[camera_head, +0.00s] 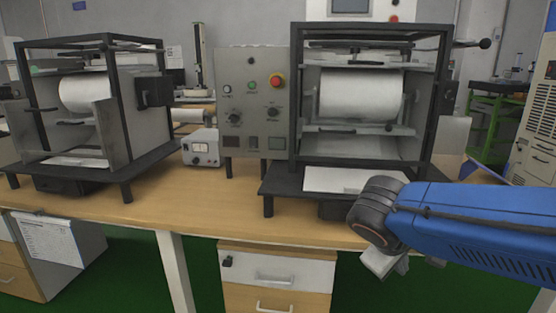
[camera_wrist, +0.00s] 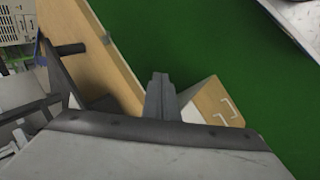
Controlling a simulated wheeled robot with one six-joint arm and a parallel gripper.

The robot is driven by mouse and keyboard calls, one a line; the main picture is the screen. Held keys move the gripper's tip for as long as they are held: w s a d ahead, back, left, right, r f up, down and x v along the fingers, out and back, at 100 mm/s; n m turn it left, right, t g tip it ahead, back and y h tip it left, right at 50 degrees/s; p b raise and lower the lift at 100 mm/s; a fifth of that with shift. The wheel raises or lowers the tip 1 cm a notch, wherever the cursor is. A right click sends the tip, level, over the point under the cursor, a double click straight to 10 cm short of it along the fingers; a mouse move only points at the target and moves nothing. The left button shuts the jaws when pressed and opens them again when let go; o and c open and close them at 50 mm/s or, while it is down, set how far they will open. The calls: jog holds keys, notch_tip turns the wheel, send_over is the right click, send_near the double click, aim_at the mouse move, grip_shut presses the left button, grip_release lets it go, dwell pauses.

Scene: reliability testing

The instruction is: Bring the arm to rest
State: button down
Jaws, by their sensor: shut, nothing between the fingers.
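My gripper (camera_wrist: 160,80) shows in the wrist view as two grey fingers together, with nothing between them. They point past the edge of the wooden bench toward the green floor. In the head view my blue arm reaches in from the right, and its dark wrist joint is in front of the bench's front edge. The pale end of my gripper (camera_head: 383,264) hangs just below that joint, partly hidden by it.
The bench (camera_head: 225,208) carries a right test machine (camera_head: 438,110) with a white roll, close behind my wrist, a left machine (camera_head: 108,60) and a control panel (camera_head: 250,100). Drawers (camera_head: 277,275) stand below. Green floor (camera_head: 143,270) lies in front.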

jog(key=s+d+f+m+y, duration=0.1)
jog(key=s+f+m+y, duration=0.1)
jog(key=s, duration=0.3)
jog(key=s+f+m+y, duration=0.2)
jog(key=s+m+y, duration=0.1)
jog(key=s, duration=0.3)
jog(key=shift+d+f+m+y, duration=0.3)
jog(key=shift+d+f+m, duration=0.05)
jog(key=shift+m, duration=0.15)
dwell(0.3)
